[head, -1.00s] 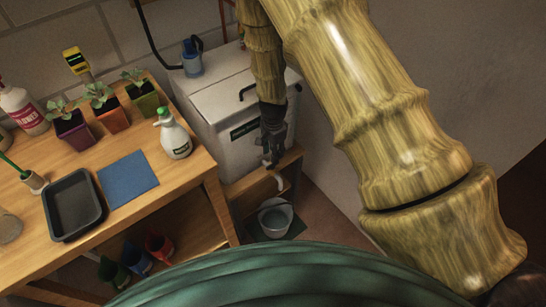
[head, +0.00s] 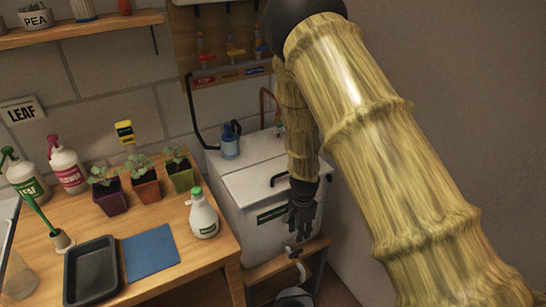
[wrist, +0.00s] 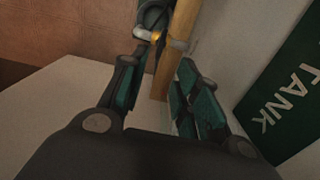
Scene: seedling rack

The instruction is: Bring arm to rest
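My gripper (head: 302,226) hangs from my bent arm in front of the white tank box (head: 256,234) with its green label, in the head view. In the wrist view my gripper (wrist: 160,92) has its two fingers spread apart, with nothing held between them. Beyond the fingers are a wooden post or board edge (wrist: 180,50) and a dark fitting (wrist: 150,25) with a small lit spot. The green TANK sign (wrist: 288,100) is at the right of the wrist view.
A wooden bench (head: 190,262) at left bears three potted seedlings (head: 145,185), a spray bottle (head: 203,215), a blue mat (head: 150,252) and a black tray (head: 91,271). A low wooden shelf (head: 287,262) and a bucket (head: 293,297) lie below my gripper. A wall is at right.

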